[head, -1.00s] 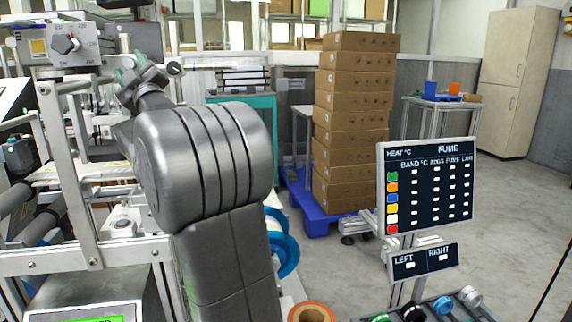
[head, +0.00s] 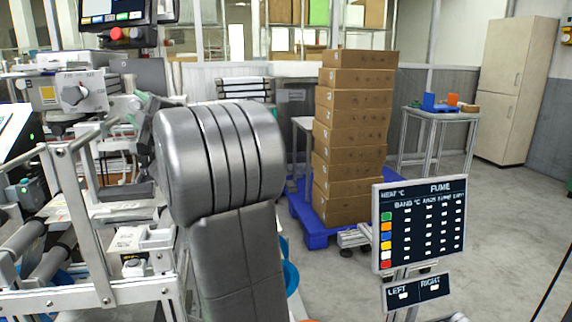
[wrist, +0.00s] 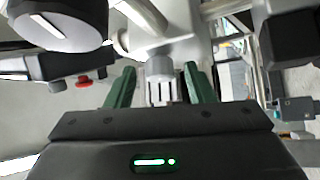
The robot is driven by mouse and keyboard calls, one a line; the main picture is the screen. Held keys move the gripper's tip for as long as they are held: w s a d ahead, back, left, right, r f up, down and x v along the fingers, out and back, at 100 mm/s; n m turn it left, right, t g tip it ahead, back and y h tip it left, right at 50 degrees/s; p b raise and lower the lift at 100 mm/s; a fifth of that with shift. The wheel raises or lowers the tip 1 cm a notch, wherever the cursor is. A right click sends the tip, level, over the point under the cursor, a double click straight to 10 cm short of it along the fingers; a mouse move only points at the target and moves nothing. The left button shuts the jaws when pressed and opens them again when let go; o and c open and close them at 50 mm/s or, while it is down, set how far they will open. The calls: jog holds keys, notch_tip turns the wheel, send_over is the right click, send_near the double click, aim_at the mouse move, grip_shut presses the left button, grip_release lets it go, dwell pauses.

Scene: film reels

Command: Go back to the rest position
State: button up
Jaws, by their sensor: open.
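My gripper (wrist: 158,85) shows in the wrist view with its two green fingers apart. A grey round knob (wrist: 160,67) on a pale machine part appears between and beyond the fingers; I cannot tell whether they touch it. No object is held. In the head view my grey arm fills the middle left and hides the gripper's fingers. A machine with a dial box (head: 75,92) stands just left of my arm.
A tall stack of cardboard boxes (head: 352,130) stands on a blue pallet (head: 314,232). A dark label panel (head: 420,225) stands at the right front. A small table (head: 440,118) and a beige cabinet (head: 512,95) are behind. Grey floor at right is clear.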

jog(key=shift+r+n+g+h+p, duration=0.3)
jog(key=shift+n+g+h+p, duration=0.6)
jog(key=shift+p, duration=1.85)
jog(key=shift+r+n+g+h+p, duration=0.4)
jog(key=shift+n+p, duration=0.9)
jog(key=shift+p, duration=1.4)
jog(key=n+g+h+p, duration=0.1)
jog(key=n+h+p, duration=0.1)
jog(key=p, duration=0.5)
jog(key=shift+f+h, duration=0.15)
jog(key=shift+h, duration=0.15)
jog(key=shift+s+d, duration=0.3)
jog(key=shift+d, duration=0.2)
